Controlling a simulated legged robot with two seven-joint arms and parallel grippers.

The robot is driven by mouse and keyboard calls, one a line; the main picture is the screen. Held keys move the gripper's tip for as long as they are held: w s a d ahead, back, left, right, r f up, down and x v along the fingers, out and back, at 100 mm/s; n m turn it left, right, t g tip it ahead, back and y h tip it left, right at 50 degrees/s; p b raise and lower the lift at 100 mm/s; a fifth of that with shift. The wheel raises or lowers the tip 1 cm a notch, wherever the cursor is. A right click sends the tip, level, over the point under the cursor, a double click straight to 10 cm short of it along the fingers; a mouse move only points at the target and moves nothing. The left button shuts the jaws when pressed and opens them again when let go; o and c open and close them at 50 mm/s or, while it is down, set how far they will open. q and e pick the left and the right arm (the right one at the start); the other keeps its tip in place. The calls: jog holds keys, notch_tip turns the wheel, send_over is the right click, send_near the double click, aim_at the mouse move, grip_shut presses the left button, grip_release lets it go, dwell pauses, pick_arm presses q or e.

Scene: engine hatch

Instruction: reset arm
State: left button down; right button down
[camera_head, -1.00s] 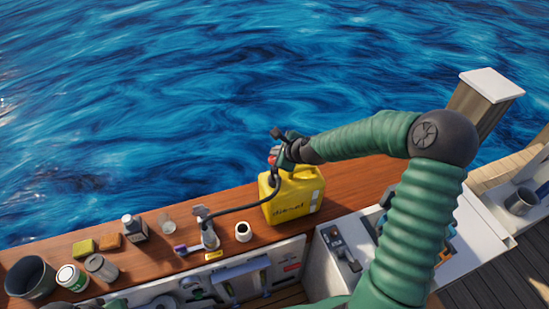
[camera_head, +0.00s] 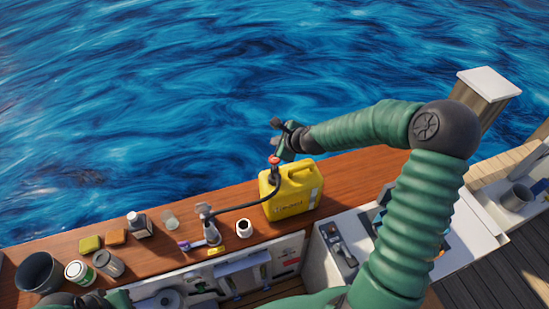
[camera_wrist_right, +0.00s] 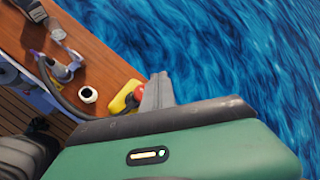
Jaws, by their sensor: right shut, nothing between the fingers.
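My right arm reaches in from the right in the head view. My right gripper (camera_head: 280,146) is shut and empty above the wooden ledge, beside the red cap (camera_head: 274,160) at the top of the hose by the yellow diesel can (camera_head: 291,192). In the right wrist view, its closed fingers (camera_wrist_right: 157,91) show beside the red cap (camera_wrist_right: 137,93), with part of the yellow can (camera_wrist_right: 122,97) behind. I cannot tell whether they touch the cap. Dark and green parts at the lower left edge seem to be my left arm; its gripper is not visible.
A dark hose (camera_head: 245,207) runs from the can to a grey metal fitting (camera_head: 210,230). A white cup (camera_head: 244,228), a dark pot (camera_head: 38,272), tins and sponges stand on the wooden ledge (camera_head: 160,258). Open water lies beyond; a post (camera_head: 486,95) stands right.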

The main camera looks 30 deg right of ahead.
jog(key=s+a+f+n+g+y+b, duration=0.1)
jog(key=s+a+f+n+g+b, duration=0.2)
jog(key=s+a+f+n+b, duration=0.7)
jog(key=s+a+f+n+g+b, duration=0.1)
jog(key=s+a+f+n+b, duration=0.1)
jog(key=s+n, duration=0.4)
jog(key=s+a+f+n+g+b, duration=0.1)
jog(key=s+a+n, duration=0.4)
jog(key=n, duration=0.6)
jog(key=shift+s+f+g+h+b, duration=0.3)
jog(key=shift+s+f+g+b, duration=0.1)
jog(key=shift+s+f+g, duration=0.6)
jog(key=shift+s, duration=0.1)
